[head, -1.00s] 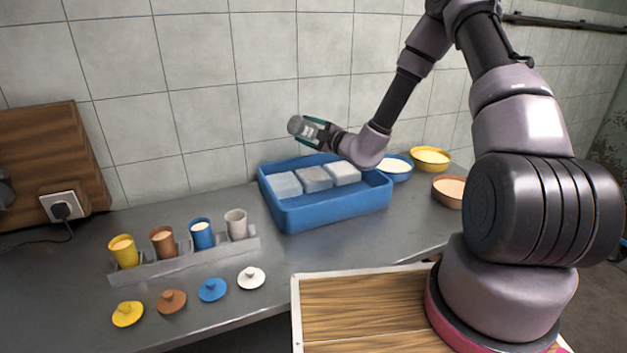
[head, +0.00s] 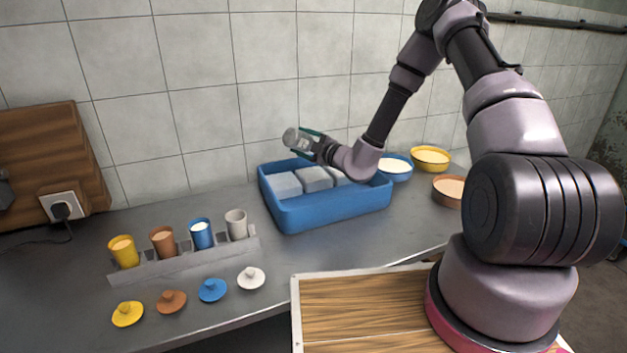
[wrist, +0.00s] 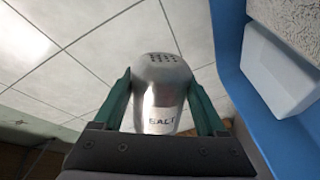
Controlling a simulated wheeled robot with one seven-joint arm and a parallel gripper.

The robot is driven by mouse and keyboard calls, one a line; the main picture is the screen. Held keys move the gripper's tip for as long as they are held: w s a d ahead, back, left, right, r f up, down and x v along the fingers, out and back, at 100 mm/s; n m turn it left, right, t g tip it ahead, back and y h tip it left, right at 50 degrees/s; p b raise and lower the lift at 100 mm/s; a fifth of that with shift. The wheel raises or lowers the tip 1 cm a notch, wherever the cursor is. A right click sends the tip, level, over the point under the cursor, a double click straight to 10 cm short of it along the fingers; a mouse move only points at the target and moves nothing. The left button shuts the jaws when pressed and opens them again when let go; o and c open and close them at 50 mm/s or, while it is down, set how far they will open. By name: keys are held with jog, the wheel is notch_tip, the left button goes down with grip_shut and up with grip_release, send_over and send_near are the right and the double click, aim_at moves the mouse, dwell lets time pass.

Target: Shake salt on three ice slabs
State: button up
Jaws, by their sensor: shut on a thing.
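My gripper (head: 309,143) is shut on a metal salt shaker (head: 292,138), tilted on its side above the blue tray. In the wrist view the shaker (wrist: 162,92) sits between the two green fingers, with its holed top and a "SALT" label showing. Three pale ice slabs lie in a row in the blue tray (head: 335,212): the left slab (head: 284,185), the middle slab (head: 314,179) and the right slab (head: 340,177), which my wrist partly hides. The shaker is above the left part of the tray, near its back. No falling salt can be made out.
Bowls stand right of the tray: blue (head: 395,168), yellow (head: 430,158) and brown (head: 448,190). Several filled cups stand in a grey rack (head: 184,262) at left, with loose lids (head: 212,290) in front. The tiled wall (head: 230,90) is close behind the tray.

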jog(key=s+a, duration=0.3)
jog(key=a, duration=0.5)
jog(key=shift+a, duration=0.4)
dwell(1.0)
jog(key=shift+w, duration=0.1)
jog(key=shift+r, duration=0.1)
dwell(1.8)
jog(key=shift+d, duration=0.1)
jog(key=shift+w+d, duration=0.55)
jog(key=shift+d, duration=1.15)
jog(key=shift+w+d, duration=0.55)
jog(key=shift+d, duration=1.1)
jog(key=shift+w+d, duration=0.55)
jog(key=shift+d, duration=1.15)
